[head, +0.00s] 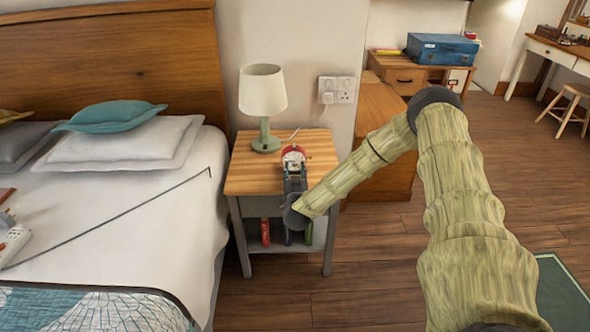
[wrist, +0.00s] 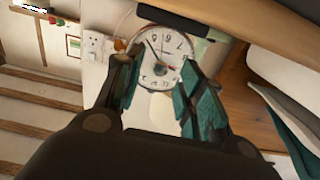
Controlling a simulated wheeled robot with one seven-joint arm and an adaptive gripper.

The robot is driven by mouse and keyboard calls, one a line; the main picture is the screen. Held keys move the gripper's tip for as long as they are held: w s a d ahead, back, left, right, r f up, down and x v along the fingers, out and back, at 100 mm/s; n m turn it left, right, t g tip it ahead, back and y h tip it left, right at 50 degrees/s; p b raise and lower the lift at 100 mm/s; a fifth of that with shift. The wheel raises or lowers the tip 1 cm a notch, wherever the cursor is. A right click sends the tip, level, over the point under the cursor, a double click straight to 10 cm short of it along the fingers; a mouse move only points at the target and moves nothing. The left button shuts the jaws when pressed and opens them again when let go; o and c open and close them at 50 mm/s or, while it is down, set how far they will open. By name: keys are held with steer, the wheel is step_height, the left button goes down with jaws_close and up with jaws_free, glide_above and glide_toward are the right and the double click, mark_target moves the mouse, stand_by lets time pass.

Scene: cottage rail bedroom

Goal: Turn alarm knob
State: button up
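The alarm clock (head: 293,151) has a red body and stands on the wooden top of the bedside table (head: 255,178). In the wrist view its round white face (wrist: 162,58) with dark numerals and hands shows tilted beyond the fingers. My gripper (head: 294,168) is over the front part of the tabletop, in front of the clock. In the wrist view my gripper's teal-padded fingers (wrist: 163,75) are spread, with the clock face between and behind them. I see nothing held. I cannot tell whether the fingers touch the clock. I cannot make out the alarm knob.
A green lamp (head: 263,95) with a cream shade stands behind and left of the clock. The bed (head: 140,225) is close on the left. Books (head: 265,232) stand on the lower shelf. A wall socket (head: 337,88) is behind.

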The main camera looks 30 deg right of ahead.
steer(key=v, duration=1)
steer(key=shift+s, duration=0.15)
